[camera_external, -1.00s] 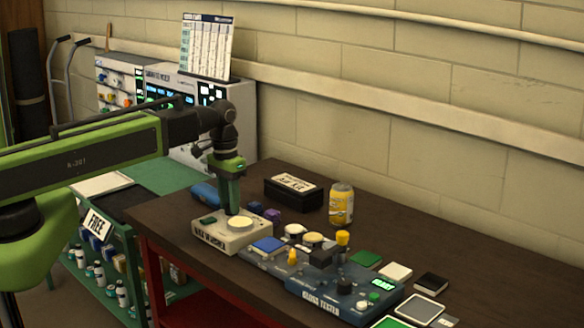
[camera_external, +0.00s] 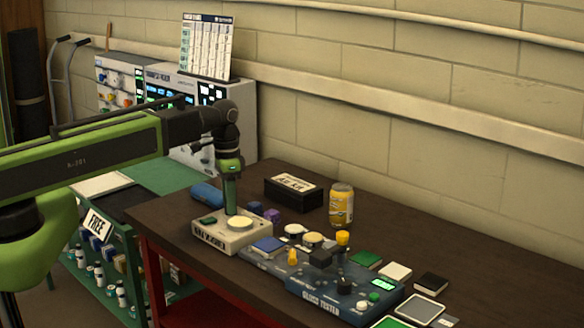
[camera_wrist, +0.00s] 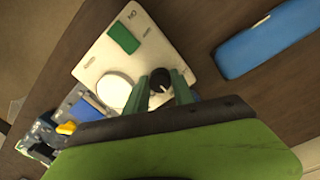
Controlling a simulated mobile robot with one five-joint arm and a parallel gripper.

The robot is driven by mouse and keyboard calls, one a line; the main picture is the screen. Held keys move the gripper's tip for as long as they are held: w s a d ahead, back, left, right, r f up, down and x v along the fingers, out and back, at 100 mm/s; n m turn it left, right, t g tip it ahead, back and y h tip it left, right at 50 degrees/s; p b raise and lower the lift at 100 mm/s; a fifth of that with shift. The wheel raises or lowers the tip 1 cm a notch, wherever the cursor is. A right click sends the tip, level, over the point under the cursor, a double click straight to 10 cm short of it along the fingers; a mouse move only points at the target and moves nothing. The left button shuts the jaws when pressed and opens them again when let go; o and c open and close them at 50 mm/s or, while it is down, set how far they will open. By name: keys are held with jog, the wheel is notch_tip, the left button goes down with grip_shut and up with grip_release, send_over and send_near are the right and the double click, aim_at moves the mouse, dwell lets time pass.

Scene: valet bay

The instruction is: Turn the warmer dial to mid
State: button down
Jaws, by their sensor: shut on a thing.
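The wax warmer (camera_external: 222,238) is a cream box at the left end of the dark bench, with a round pale top and a green switch (camera_wrist: 123,38). It also shows in the wrist view (camera_wrist: 146,58). Its dial is a small black knob (camera_wrist: 160,79) beside the round pale pot (camera_wrist: 115,90). My gripper (camera_external: 231,209) points straight down over the warmer's back edge. In the wrist view its two green fingers (camera_wrist: 164,92) stand on either side of the knob, shut on it. The dial's pointer and mid mark are too small to read.
A blue rolled item (camera_external: 206,194) lies behind the warmer; a black box (camera_external: 293,193) and yellow can (camera_external: 341,204) stand to the right. The blue gloss tester (camera_external: 318,303) and small jars crowd the bench close to the warmer's right.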

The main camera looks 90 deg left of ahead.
jog(key=c, duration=1.1)
grip_release()
jog(key=shift+o, duration=0.2)
notch_tip(320, 180, up, 17)
jog(key=p, duration=1.7)
jog(key=shift+s+a+r, duration=0.15)
jog(key=shift+a+r, duration=0.05)
jog(key=shift+a, duration=0.2)
